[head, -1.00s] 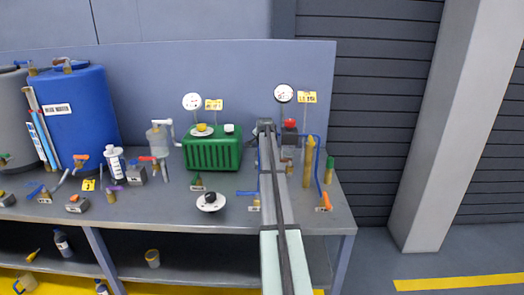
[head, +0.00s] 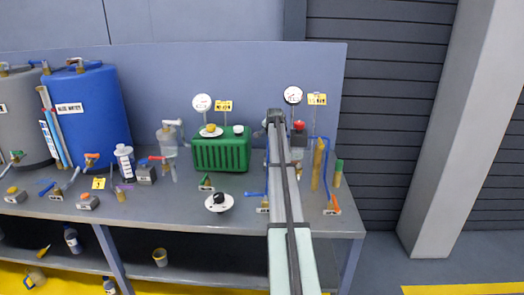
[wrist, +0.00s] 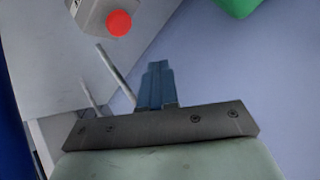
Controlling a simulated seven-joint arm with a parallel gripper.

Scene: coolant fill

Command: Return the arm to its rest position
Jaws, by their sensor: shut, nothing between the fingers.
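My gripper (wrist: 157,68) shows in the wrist view as two blue fingers closed together with nothing between them. In the head view my arm reaches up from the bottom edge over the right part of the workbench (head: 235,222), its far end in front of the back panel (head: 200,75); the fingers cannot be made out there. The wrist view shows a red round knob (wrist: 119,22) on a grey block beyond the fingers, apart from them. A green ribbed unit (head: 220,153) stands left of my arm.
A blue tank (head: 95,125) and a grey tank (head: 15,140) stand at the left. Several valves, a white-labelled bottle (head: 125,163) and a black knob on a white disc (head: 219,202) are on the bench. Blue piping (head: 325,170) and a brass-coloured post (head: 318,165) are close right of my arm.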

